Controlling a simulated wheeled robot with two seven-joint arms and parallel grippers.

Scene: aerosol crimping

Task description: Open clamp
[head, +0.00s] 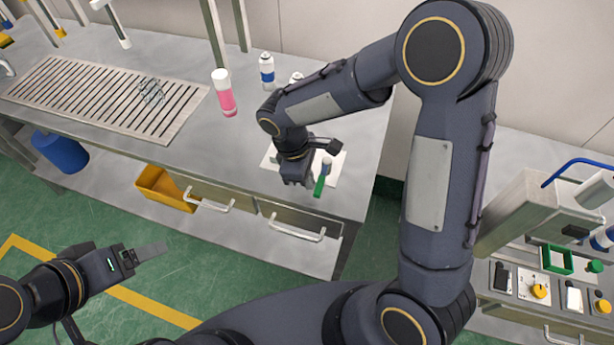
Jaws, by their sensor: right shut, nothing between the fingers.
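A small fixture with a green handle (320,184), which looks like the clamp, stands on a white plate (272,160) near the front edge of the steel table. The handle points down toward the front edge, and a small bluish cylinder (326,166) shows just above it. My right gripper (296,181) points down just left of the green handle, shut and empty. I cannot tell whether it touches the fixture. My wrist and forearm hide part of the plate. My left gripper (152,251) is at the lower left over the floor, away from the table, its fingers seen edge-on.
A slotted rack (100,98) lies at left. A machine with a control panel (535,284) stands at right. A yellow bin (165,188) sits below the table.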

